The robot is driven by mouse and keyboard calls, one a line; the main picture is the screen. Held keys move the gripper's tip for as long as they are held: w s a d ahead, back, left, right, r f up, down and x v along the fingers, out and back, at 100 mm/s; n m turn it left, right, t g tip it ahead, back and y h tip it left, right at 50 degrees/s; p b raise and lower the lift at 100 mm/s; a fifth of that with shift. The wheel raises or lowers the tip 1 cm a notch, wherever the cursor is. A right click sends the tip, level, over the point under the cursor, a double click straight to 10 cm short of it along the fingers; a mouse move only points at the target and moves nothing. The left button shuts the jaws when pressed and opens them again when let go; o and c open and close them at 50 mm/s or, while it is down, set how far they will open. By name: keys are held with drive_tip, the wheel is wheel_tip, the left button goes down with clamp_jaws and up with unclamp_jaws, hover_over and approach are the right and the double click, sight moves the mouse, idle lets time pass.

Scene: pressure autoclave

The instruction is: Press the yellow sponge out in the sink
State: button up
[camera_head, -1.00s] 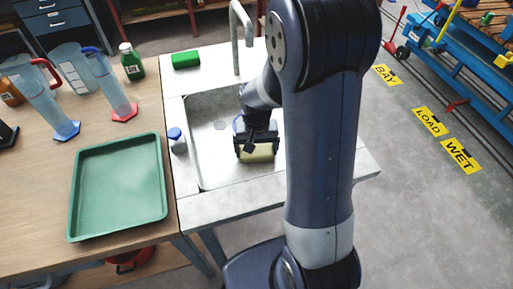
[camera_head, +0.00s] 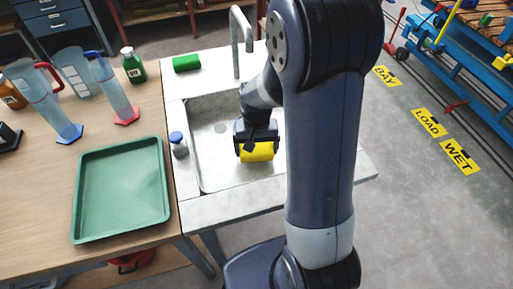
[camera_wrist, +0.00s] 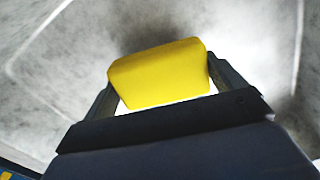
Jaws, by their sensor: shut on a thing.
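The yellow sponge (camera_head: 257,152) is bright yellow and is held in my gripper (camera_head: 256,143) over the sink (camera_head: 212,168). In the wrist view the sponge (camera_wrist: 160,74) sits between both fingers of my gripper (camera_wrist: 166,84), which touch its sides. The grey sink basin fills the background of the wrist view (camera_wrist: 60,60). I cannot tell whether the sponge touches the basin floor. My arm hides the right part of the sink.
A small blue-capped bottle (camera_head: 178,144) stands at the sink's left rim. A green tray (camera_head: 122,190), measuring cylinders (camera_head: 111,90) and a green bottle (camera_head: 133,65) are on the wooden table.

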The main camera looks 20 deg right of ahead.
sight(257, 147)
drive_tip(key=shift+r+p, duration=1.65)
drive_tip(key=shift+r, duration=0.8)
drive_tip(key=shift+r, duration=0.1)
